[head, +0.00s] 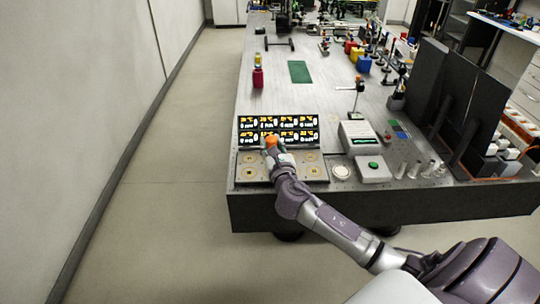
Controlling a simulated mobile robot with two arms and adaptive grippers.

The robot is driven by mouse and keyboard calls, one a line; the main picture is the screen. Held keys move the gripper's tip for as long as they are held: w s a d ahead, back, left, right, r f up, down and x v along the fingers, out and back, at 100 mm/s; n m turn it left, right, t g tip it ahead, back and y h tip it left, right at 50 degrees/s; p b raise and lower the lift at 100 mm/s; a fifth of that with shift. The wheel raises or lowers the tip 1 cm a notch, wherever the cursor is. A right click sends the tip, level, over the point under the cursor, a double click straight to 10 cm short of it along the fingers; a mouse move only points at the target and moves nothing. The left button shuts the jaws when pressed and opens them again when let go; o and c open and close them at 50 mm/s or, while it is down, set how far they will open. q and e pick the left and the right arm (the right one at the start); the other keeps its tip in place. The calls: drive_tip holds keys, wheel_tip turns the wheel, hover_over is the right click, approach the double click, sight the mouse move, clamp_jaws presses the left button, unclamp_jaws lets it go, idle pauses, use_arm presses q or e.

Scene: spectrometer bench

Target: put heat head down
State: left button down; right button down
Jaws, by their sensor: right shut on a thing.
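My right gripper (272,149) reaches over the dark panel (268,181) at the near left end of the bench. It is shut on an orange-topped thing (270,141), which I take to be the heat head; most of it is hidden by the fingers. The panel has several pale pads with yellow rings, such as the one at its left (249,171). A display bank (303,121) with lit readouts stands just behind. I cannot tell whether the held thing touches the panel. My left gripper is out of view.
The bench top (270,100) is bare at the middle left. Right of the panel are a box with a green button (373,169), a white-topped device (358,136) and small glassware (415,170). A red bottle (258,78) stands farther back. Black upright boards (440,100) rise at the right.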

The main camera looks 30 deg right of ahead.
drive_tip(key=shift+w+a+f, duration=0.1)
drive_tip(key=shift+w+f, duration=0.05)
drive_tip(key=shift+f, duration=0.1)
wheel_tip(320, 180, down, 3)
drive_tip(key=shift+r+b, duration=0.15)
drive_tip(key=shift+b, duration=0.15)
drive_tip(key=shift+f, duration=0.7)
drive_tip(key=c, duration=0.8)
unclamp_jaws()
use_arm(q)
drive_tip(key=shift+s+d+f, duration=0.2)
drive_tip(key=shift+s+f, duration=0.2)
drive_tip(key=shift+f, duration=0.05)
